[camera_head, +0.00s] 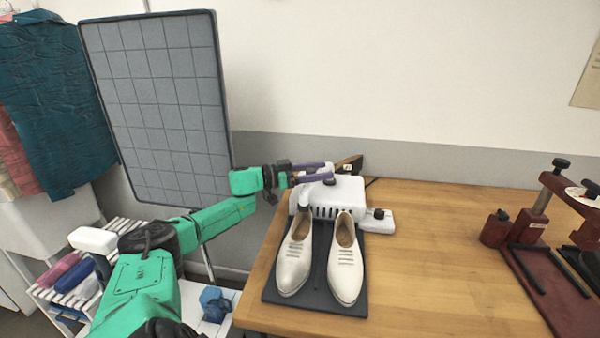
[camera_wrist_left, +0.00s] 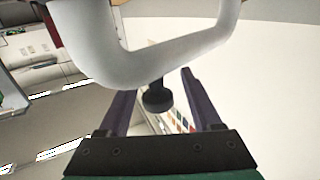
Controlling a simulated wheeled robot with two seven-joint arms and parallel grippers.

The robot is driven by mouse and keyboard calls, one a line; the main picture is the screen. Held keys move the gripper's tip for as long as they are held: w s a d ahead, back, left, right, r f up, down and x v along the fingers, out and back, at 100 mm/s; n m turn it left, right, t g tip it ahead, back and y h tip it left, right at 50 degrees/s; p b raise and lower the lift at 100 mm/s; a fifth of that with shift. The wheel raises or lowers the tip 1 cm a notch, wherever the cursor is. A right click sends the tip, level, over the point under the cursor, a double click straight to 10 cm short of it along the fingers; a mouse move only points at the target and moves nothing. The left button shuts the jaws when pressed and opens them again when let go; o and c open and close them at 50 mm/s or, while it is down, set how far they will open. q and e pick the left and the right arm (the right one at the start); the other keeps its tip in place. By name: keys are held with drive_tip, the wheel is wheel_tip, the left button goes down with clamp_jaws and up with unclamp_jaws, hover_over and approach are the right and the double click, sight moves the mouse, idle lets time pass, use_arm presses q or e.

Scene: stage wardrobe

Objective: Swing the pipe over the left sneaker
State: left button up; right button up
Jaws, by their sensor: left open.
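The left sneaker (camera_head: 293,268), a pale cream shoe, lies on a dark mat (camera_head: 317,291) with its toe toward me. A white dryer unit (camera_head: 350,193) stands behind the shoes. A short white pipe end (camera_head: 304,202) shows at the left shoe's opening; I cannot tell how far it reaches inside. My left gripper (camera_head: 328,173) is open above the dryer, near a black knob (camera_head: 329,182). In the left wrist view a curved white pipe (camera_wrist_left: 118,66) crosses ahead, with a black knob (camera_wrist_left: 157,97) between the spread purple fingers (camera_wrist_left: 156,98), apparently untouched.
The right shoe (camera_head: 345,272) lies beside the left one. A dark red press (camera_head: 540,225) stands at the table's right. A grey gridded panel (camera_head: 160,100) stands at the left, behind my arm.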

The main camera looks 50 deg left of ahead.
use_arm(q)
drive_tip(key=shift+v, duration=1.2)
drive_tip(key=shift+s+a, duration=0.1)
drive_tip(key=shift+s, duration=0.15)
drive_tip(key=p+v, duration=0.5)
drive_tip(key=v, duration=0.6)
drive_tip(key=shift+p, duration=0.3)
drive_tip(key=shift+s, duration=0.15)
